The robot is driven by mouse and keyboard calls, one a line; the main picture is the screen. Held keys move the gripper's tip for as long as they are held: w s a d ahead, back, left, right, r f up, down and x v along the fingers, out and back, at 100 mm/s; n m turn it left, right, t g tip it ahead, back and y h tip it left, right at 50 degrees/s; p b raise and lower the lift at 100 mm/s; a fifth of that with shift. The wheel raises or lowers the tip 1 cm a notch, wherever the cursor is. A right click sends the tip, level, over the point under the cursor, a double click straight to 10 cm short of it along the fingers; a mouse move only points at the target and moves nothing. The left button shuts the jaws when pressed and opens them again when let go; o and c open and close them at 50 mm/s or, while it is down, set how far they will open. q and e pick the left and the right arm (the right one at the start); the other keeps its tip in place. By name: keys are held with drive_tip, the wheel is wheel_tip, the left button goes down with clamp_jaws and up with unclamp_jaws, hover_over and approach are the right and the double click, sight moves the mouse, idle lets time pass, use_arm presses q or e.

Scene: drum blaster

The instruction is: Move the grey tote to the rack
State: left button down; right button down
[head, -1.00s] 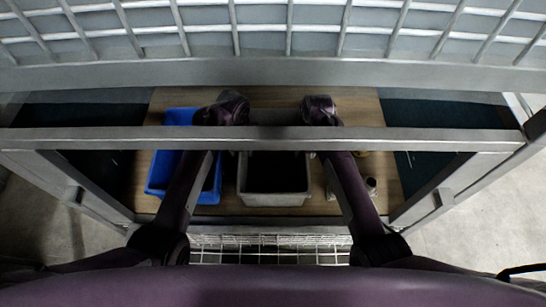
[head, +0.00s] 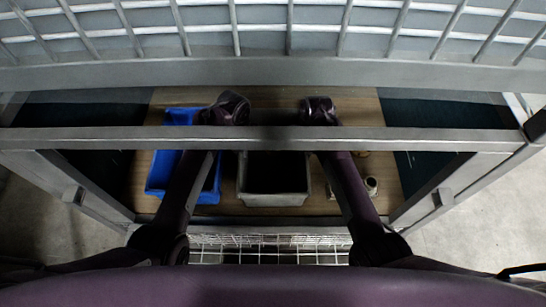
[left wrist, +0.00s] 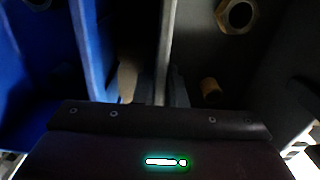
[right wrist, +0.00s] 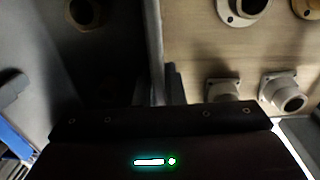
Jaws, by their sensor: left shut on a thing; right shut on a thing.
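The grey tote (head: 274,199) sits on the wooden surface in the head view, between my two arms. My left gripper (left wrist: 158,98) is shut on the tote's left wall, which runs up the middle of the left wrist view. My right gripper (right wrist: 166,95) is shut on the tote's right wall in the right wrist view. A round fitting (left wrist: 235,15) and a small orange-brown piece (left wrist: 211,86) lie inside the tote. In the head view a grey bar hides part of the tote and wrists. I cannot tell whether the tote is lifted.
A blue tote (head: 207,196) stands close on the left. Several pale flanged fittings (right wrist: 285,92) lie on the wooden surface (head: 390,170) at the right. A grey metal frame bar (head: 273,139) crosses above my arms. Wire mesh (head: 270,241) shows nearer to me, and more grating at the top.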

use_arm(q)
drive_tip(key=shift+w+r, duration=0.1)
drive_tip(key=shift+r, duration=0.1)
use_arm(e)
drive_tip(key=shift+w+r, duration=0.1)
drive_tip(key=shift+r, duration=0.05)
